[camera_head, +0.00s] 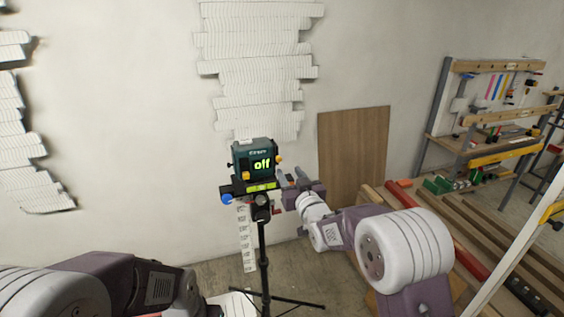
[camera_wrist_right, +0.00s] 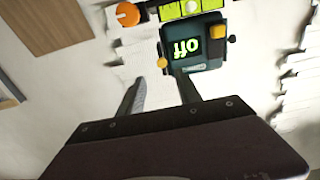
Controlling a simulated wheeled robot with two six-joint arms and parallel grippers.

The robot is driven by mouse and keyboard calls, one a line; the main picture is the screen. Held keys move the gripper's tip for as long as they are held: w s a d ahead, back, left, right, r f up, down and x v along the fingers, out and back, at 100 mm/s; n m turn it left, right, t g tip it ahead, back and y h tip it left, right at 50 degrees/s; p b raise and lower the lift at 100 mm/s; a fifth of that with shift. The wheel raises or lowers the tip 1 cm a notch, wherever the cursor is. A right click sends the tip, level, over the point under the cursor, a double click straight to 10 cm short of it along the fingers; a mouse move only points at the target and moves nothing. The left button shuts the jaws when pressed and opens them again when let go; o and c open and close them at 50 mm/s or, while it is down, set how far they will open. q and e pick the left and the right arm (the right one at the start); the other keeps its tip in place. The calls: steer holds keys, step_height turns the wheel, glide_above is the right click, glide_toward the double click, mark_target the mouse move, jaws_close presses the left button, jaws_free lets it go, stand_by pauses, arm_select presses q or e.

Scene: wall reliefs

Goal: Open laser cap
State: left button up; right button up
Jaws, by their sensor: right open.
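The laser device (camera_head: 253,160) is a dark teal box with a green "off" display, standing on a black tripod (camera_head: 264,265). It shows upside down in the right wrist view (camera_wrist_right: 195,48), with a yellow knob (camera_wrist_right: 218,32) on its face and an orange knob (camera_wrist_right: 128,14) nearby. I cannot tell which part is the cap. My right gripper (camera_head: 289,179) is open, just right of the device in the head view. In the wrist view its two fingers (camera_wrist_right: 162,90) point towards the device, with nothing visible between them. My left arm shows at lower left; its gripper is not visible.
A yellow-green level strip (camera_head: 262,186) and a blue knob (camera_head: 227,199) sit below the box. A brown wooden panel (camera_head: 353,155) leans on the wall behind. Timber and a workbench (camera_head: 500,130) fill the right side.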

mark_target(280, 160)
steer(key=x, duration=0.2)
steer(key=p+x, duration=0.1)
steer(key=x, duration=0.3)
steer(key=shift+w+a+f+p, duration=0.1)
steer(key=shift+a+p, duration=0.2)
steer(key=shift+a, duration=0.1)
steer(key=shift+w+d, duration=0.1)
steer(key=shift+w, duration=0.5)
steer(key=shift+a, duration=0.2)
steer(key=shift+d, duration=0.1)
jaws_close()
